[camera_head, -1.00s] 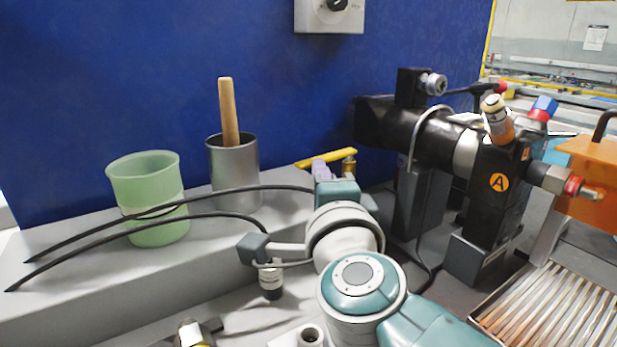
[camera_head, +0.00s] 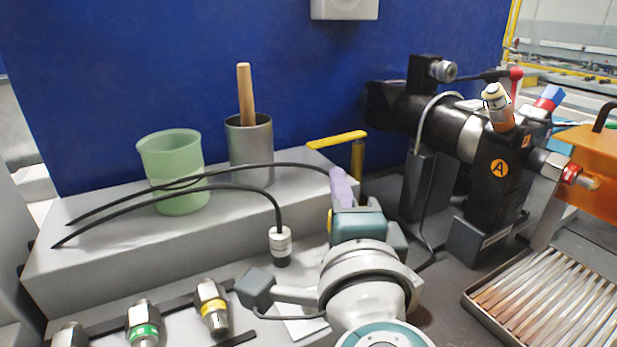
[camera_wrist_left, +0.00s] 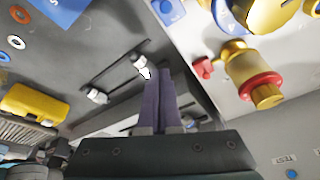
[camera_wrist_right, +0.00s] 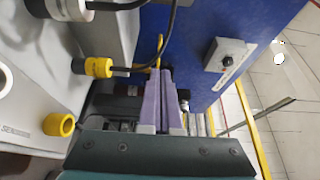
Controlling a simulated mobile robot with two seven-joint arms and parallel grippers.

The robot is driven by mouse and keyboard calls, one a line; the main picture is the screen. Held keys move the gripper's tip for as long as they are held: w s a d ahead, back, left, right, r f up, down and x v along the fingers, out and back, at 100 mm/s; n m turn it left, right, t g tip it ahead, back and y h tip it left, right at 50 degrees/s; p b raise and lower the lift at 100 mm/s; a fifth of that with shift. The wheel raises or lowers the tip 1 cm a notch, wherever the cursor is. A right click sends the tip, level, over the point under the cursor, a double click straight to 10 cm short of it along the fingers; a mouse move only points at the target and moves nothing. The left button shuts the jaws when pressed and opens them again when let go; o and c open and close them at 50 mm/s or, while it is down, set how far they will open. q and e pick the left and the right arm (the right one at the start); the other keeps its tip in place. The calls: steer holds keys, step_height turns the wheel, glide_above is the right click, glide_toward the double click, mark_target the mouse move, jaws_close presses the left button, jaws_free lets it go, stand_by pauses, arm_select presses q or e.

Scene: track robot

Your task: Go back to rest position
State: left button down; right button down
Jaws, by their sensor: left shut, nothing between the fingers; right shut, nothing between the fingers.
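My right gripper (camera_head: 340,180) has purple fingers and shows in the head view at the lower middle, in front of the yellow handle. In the right wrist view its fingers (camera_wrist_right: 164,80) are together with nothing between them. My left gripper is outside the head view. In the left wrist view its purple fingers (camera_wrist_left: 160,85) are closed and empty, above a grey surface with fittings.
A green cup (camera_head: 172,165), a metal cup (camera_head: 250,150) with a wooden handle, and black cables rest on a grey ledge (camera_head: 110,235). The yellow handle (camera_head: 337,139) stands beside it. A black machine (camera_head: 495,175) and a tray of rods (camera_head: 470,305) are right. Fittings (camera_head: 212,305) line the lower left.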

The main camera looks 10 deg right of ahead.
steer(key=s+a+r+n+g+y+p, duration=0.2)
steer(key=s+a+n+g+y+p, duration=0.35)
steer(key=s+n+y, duration=0.7)
steer(key=s+d+f+n+g+h+p, duration=0.25)
steer(key=s+d+n+g+h, duration=0.75)
steer(key=s+d, duration=0.5)
step_height(320, 180, up, 38)
steer(key=m+t+p, duration=0.1)
steer(key=p, duration=3.7)
steer(key=shift+d+h, duration=0.25)
steer(key=shift+h, duration=0.1)
steer(key=shift+s+f+m, duration=0.1)
steer(key=shift+m, duration=0.15)
steer(key=shift+d, duration=0.1)
